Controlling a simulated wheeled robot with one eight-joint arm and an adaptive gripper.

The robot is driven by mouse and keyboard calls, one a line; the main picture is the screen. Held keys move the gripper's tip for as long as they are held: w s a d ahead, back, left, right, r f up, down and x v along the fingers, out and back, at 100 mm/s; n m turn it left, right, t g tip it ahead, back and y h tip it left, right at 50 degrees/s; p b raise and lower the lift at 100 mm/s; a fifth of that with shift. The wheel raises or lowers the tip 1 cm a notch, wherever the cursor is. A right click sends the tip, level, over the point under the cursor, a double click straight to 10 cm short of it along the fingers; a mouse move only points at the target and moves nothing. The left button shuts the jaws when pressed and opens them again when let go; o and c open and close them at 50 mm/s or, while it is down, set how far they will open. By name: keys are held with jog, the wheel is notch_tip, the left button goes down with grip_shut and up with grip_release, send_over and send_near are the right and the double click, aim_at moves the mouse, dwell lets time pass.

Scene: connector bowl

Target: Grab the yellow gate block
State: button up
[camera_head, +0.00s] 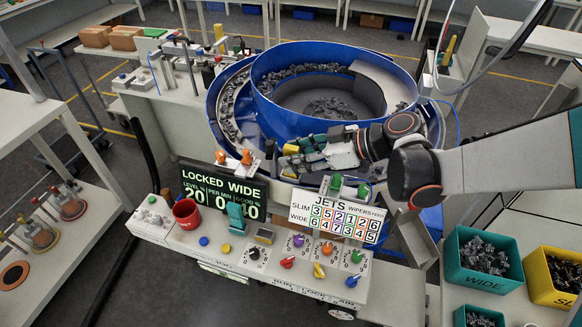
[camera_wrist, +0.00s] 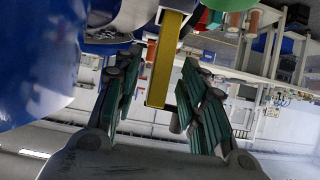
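The yellow gate block (camera_wrist: 162,70) shows in the wrist view as an upright yellow bar between the two fingers of my gripper (camera_wrist: 163,100). The fingers with green ribbed pads are spread, one on each side, with a visible gap to the bar on the left. The bar's upper end runs up to a grey part. In the head view my gripper (camera_head: 296,160) reaches left from the arm at the front of the blue bowl (camera_head: 262,95). A small yellowish patch by the fingertips may be the block; the fingers mostly hide it.
Below my gripper are the LOCKED WIDE display (camera_head: 222,192), the JETS board (camera_head: 337,217) and a panel with several coloured knobs. A red cup (camera_head: 187,213) stands on the panel. A green WIDE bin (camera_head: 483,260) and a yellow bin (camera_head: 552,277) stand at right.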

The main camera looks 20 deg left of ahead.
jog(key=shift+a, duration=0.1)
jog(key=shift+c, duration=0.5)
grip_shut()
